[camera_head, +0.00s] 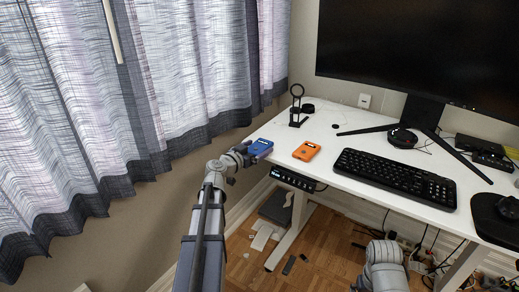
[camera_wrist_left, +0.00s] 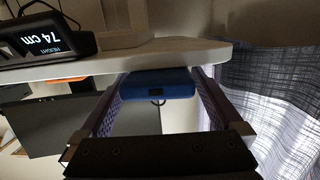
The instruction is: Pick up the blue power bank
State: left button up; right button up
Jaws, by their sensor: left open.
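The blue power bank (camera_head: 260,147) lies at the left front corner of the white desk. In the left wrist view the blue power bank (camera_wrist_left: 158,84) sits between the two fingers of my left gripper (camera_wrist_left: 162,88), which is open, with a finger on each side. Whether the fingers touch it I cannot tell. In the head view my left gripper (camera_head: 246,152) is at the desk's front left edge, right at the power bank. Only a part of my right arm (camera_head: 383,268) shows at the bottom; its gripper is out of view.
An orange device (camera_head: 306,151) lies just right of the power bank. A black stand (camera_head: 296,108) is behind it. The keyboard (camera_head: 395,178) and monitor (camera_head: 420,50) are further right. A height control panel (camera_head: 293,179) hangs under the desk's front edge. Curtains (camera_head: 150,90) hang at left.

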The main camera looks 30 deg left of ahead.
aim_at(257, 148)
pick_arm(q)
jog(key=c, duration=1.4)
notch_tip(257, 148, up, 10)
jog(key=p, duration=1)
jog(key=shift+r, duration=0.1)
